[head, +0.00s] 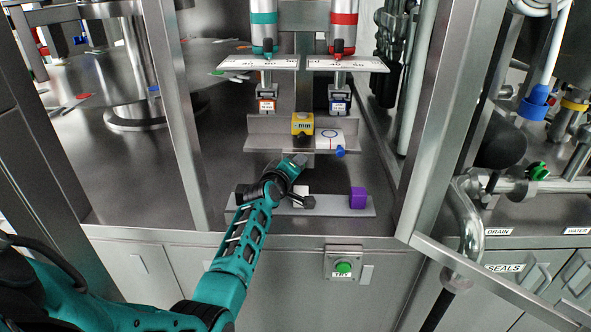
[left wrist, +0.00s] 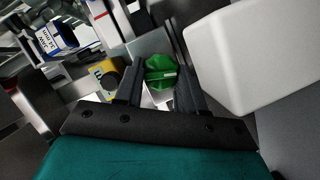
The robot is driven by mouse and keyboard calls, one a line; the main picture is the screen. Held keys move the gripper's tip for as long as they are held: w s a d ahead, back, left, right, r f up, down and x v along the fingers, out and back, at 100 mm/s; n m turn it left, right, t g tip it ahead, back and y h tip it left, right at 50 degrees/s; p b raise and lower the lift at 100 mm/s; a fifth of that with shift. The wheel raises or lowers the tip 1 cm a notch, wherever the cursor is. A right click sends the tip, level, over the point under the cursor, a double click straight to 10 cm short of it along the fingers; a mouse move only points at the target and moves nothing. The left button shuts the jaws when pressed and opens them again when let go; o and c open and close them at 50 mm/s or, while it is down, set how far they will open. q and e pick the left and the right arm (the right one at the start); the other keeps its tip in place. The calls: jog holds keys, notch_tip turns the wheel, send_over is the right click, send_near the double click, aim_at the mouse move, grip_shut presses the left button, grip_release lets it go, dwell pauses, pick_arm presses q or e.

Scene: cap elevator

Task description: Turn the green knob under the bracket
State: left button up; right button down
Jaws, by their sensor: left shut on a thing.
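The green knob (left wrist: 160,72) shows in the left wrist view between the two dark fingers of my left gripper (left wrist: 158,92). The fingers are shut on it, one on each side. In the head view my left gripper (head: 290,182) is below and in front of the metal bracket (head: 274,140), and the green knob is hidden there. A yellow block (head: 303,124) with a dark knob, a white dial plate and a blue pointer (head: 340,151) are on the bracket. My right gripper is in neither view.
A lower metal shelf (head: 347,206) carries a purple block (head: 358,198). Teal (head: 264,28) and red (head: 343,28) cylinders stand above scale plates. Metal posts flank the space. A green push button (head: 343,267) is on the front panel. A large white block (left wrist: 255,55) is close beside the fingers.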

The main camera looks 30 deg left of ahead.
pick_arm(q)
jog(key=shift+a+f+n+t+b, duration=0.1)
jog(key=shift+f+n+t+b, duration=0.1)
jog(key=shift+n+t+b, duration=0.3)
jog(key=shift+n+b, duration=0.7)
jog(key=shift+b, duration=0.05)
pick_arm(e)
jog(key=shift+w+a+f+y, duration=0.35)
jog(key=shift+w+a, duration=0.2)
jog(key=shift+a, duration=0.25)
pick_arm(q)
jog(key=shift+r+n+t, duration=0.15)
jog(key=shift+n+t, duration=0.15)
jog(key=shift+n, duration=0.1)
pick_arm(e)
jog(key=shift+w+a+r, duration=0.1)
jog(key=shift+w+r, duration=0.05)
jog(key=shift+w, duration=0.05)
pick_arm(q)
jog(key=o, duration=1.1)
jog(key=shift+c, duration=0.2)
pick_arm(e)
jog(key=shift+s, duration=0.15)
